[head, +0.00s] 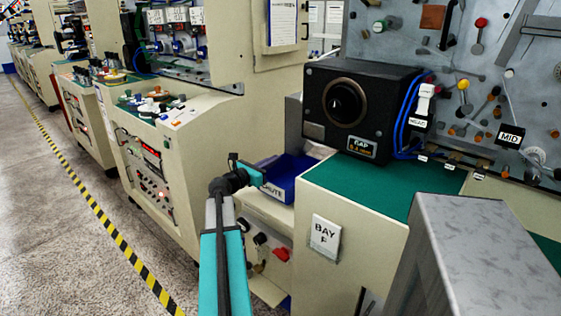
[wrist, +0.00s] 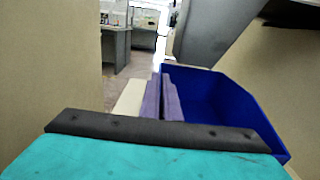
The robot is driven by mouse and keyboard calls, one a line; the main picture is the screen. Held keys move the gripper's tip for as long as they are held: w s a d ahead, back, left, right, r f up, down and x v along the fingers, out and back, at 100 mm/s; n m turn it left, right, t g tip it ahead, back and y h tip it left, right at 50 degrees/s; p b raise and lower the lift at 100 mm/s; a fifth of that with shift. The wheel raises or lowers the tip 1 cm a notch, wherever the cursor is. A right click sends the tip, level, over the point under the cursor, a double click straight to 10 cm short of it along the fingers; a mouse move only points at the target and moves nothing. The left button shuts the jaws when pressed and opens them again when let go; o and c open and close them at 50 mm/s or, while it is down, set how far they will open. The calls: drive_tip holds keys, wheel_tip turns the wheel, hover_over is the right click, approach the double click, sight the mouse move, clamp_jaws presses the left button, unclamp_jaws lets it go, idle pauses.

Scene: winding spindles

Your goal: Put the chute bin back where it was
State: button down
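The chute bin (head: 292,187) is a blue open-topped bin with a label reading CHUTE. In the head view it is in the low bay left of the green-topped bench, at its front. In the wrist view the blue bin (wrist: 228,106) fills the right side, and its inside looks empty. My gripper (head: 256,178) is at the bin's front left edge, close to the label. In the wrist view two narrow purple bars (wrist: 163,98) stand close together at the bin's left wall. Whether they are fingers closed on that wall is unclear.
A black box with a round opening (head: 346,101) stands on the green bench top (head: 380,188), right of the bin. A cream machine cabinet (head: 190,150) is to the left. A grey block (head: 475,260) is at the near right. The floor aisle (head: 60,220) is clear.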

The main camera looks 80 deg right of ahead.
sight(281, 174)
drive_tip(key=shift+s+d, duration=0.2)
drive_tip(key=shift+d, duration=0.25)
drive_tip(key=x, duration=0.3)
drive_tip(key=shift+s+d+f, duration=0.1)
drive_tip(key=shift+d+f, duration=0.1)
drive_tip(key=shift+f, duration=0.55)
drive_tip(key=c, duration=2)
unclamp_jaws()
drive_tip(key=shift+f, duration=0.1)
